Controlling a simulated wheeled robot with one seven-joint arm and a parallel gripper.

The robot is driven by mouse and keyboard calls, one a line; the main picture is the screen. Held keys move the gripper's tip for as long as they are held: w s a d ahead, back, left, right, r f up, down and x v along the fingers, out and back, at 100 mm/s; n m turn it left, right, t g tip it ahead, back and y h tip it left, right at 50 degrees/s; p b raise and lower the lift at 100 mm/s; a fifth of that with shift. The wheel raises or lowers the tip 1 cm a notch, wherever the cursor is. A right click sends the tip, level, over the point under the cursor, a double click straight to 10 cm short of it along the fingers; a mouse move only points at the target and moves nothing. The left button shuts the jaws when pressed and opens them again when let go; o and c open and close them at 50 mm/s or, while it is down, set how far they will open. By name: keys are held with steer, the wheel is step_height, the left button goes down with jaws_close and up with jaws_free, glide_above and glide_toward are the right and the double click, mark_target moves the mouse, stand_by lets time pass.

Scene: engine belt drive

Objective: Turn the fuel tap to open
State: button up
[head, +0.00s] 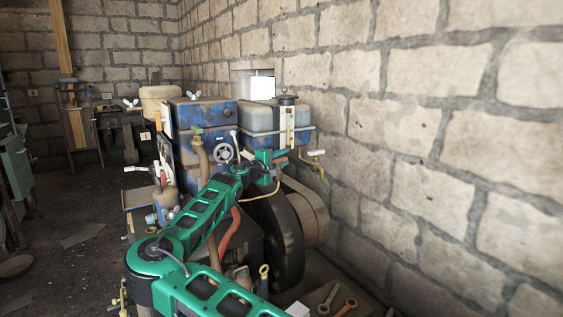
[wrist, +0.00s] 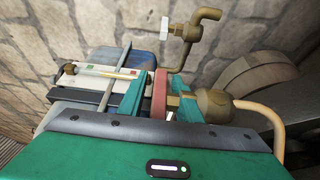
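The fuel tap shows in the wrist view as a red lever (wrist: 160,93) on a brass body with a round bowl (wrist: 213,105). My gripper (wrist: 160,98) has its two green fingers on either side of the red lever. A gap shows between the left finger and the lever; the right finger is close to it, by the brass stem. The fingers look open, with no firm hold visible. In the head view, my gripper (head: 273,157) is below the fuel tank (head: 262,117), with the red lever (head: 281,161) at its fingers. The tap's brass body is mostly hidden there.
A second tap with a white handle (head: 316,153) sits on a bent pipe close to the right; it also shows in the wrist view (wrist: 165,28). A copper fuel pipe (wrist: 265,112) curves from the bowl. A large dark wheel (head: 280,235) lies below. The stone wall is close behind.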

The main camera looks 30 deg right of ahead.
steer(key=shift+c, duration=0.3)
jaws_close()
